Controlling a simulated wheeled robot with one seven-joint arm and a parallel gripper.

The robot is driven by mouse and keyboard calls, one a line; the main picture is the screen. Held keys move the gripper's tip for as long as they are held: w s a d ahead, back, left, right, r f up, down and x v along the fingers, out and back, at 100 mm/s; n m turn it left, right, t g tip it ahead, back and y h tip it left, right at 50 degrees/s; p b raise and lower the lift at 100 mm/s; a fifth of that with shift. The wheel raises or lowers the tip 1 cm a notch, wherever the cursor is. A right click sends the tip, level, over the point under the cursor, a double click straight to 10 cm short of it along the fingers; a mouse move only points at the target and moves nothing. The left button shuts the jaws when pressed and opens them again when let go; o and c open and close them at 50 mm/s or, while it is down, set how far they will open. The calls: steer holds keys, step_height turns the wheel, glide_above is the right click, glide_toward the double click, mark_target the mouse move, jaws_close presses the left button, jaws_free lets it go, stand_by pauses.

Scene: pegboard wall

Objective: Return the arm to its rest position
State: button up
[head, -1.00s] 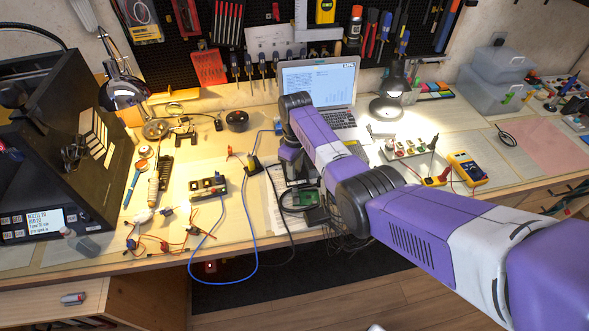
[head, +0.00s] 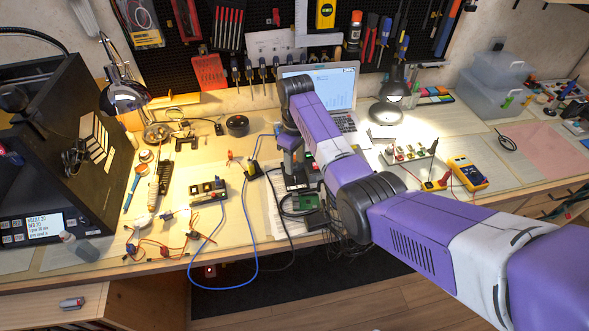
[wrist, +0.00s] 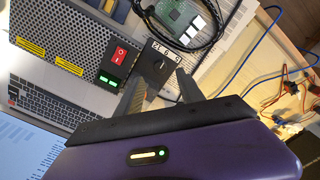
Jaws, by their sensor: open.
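My purple arm (head: 335,155) reaches from the lower right over the workbench, with its far end in front of the laptop. In the wrist view my gripper (wrist: 161,86) is open, its two dark fingers apart with nothing held between them. Beyond the fingertips are a metal box (wrist: 62,42) with a red switch and a small black panel with a knob (wrist: 160,63). In the head view the fingers are hard to make out.
The laptop (head: 335,85) stands open behind the arm's end. A green circuit board (head: 306,202) and cables lie below it. A black lamp (head: 388,100) and a yellow multimeter (head: 467,173) are to the right. A blue cable (head: 249,215) loops at the left. The pegboard (head: 280,15) is behind.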

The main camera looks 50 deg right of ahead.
steer(key=shift+r, duration=0.9)
steer(key=shift+w, duration=0.1)
steer(key=w+d+r+m+t+h, duration=0.1)
steer(key=w+r+m+t+h, duration=0.25)
steer(key=w+t, duration=0.55)
steer(key=s+a+r+t, duration=0.2)
steer(key=s+a+t, duration=0.4)
steer(key=s+a, duration=0.95)
steer(key=s+a+r+y, duration=0.1)
steer(key=s+a+r, duration=0.1)
steer(key=s, duration=0.9)
steer(key=s+a+r+n+y, duration=0.1)
steer(key=s+a, duration=0.4)
steer(key=s, duration=0.6)
steer(key=s+a+r+y+b, duration=0.1)
steer(key=s+a+r, duration=0.2)
steer(key=s, duration=0.9)
steer(key=shift+a+r, duration=0.15)
steer(key=shift+a, duration=0.3)
